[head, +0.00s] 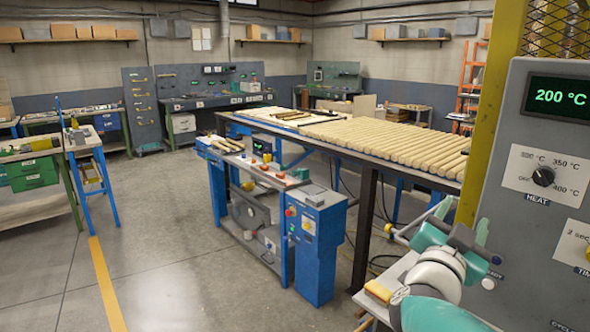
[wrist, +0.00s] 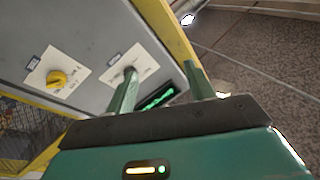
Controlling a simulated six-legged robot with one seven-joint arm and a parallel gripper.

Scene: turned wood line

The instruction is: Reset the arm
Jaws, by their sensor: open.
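My gripper (head: 463,218) is at the lower right of the head view, in front of and left of a grey control panel (head: 521,233). Its two green fingers stand apart with nothing between them. In the wrist view my gripper (wrist: 164,82) points toward the panel (wrist: 90,45), which appears tilted. The panel's green display (head: 562,96) reads 200 °C. Below it are a black HEAT knob (head: 543,176) and a yellow knob (head: 587,254) cut off by the frame edge. The wrist view also shows the black knob (wrist: 130,72) and the yellow knob (wrist: 57,79).
A yellow post (head: 490,110) and mesh guard (head: 555,38) stand beside the panel. A long table (head: 370,165) carries rows of turned wood. A blue-legged bench (head: 255,172) with a control box (head: 316,250) stands left of it. Open floor (head: 160,235) lies left.

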